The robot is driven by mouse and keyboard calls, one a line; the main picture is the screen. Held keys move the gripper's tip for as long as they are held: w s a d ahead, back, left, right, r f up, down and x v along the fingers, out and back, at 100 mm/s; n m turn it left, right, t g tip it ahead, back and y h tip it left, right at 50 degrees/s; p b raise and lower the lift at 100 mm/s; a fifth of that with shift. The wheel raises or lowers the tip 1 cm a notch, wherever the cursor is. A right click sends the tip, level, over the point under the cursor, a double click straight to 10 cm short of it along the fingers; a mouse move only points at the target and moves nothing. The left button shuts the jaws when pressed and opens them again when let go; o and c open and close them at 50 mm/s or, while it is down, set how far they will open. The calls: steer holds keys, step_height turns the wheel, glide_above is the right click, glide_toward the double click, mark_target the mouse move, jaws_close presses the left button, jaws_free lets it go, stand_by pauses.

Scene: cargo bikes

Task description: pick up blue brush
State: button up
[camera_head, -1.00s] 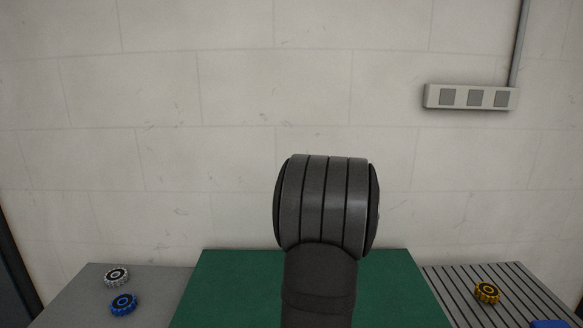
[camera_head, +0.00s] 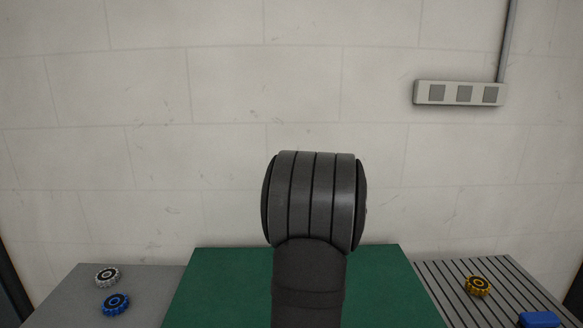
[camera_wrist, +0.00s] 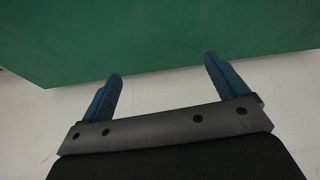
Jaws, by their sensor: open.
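A blue object (camera_head: 540,319) shows at the lower right corner of the head view, on the ribbed grey surface. It is partly cut off by the frame edge, and I cannot tell whether it is the blue brush. My gripper (camera_wrist: 162,68) is in the wrist view with its two blue fingers apart and nothing between them. It is over the near edge of the green mat (camera_wrist: 160,30). In the head view my arm hides the gripper.
The green surface (camera_head: 215,290) is bare where visible. A silver gear-like part (camera_head: 107,277) and a blue one (camera_head: 116,304) lie on the grey surface (camera_head: 60,300) at left. A gold one (camera_head: 478,286) lies on the ribbed surface (camera_head: 450,290). A wall stands behind.

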steer(key=c, duration=0.5)
steer(key=shift+c, duration=0.2)
steer(key=shift+d, duration=0.1)
step_height(320, 180, up, 5)
steer(key=n+g+h, duration=0.5)
steer(key=n, duration=1.1)
glide_above(536, 316)
steer(key=a, duration=0.6)
steer(key=x, duration=0.8)
steer(key=w+x, duration=0.1)
steer(key=x, duration=0.3)
steer(key=shift+x, duration=2.6)
steer(key=shift+c, duration=0.2)
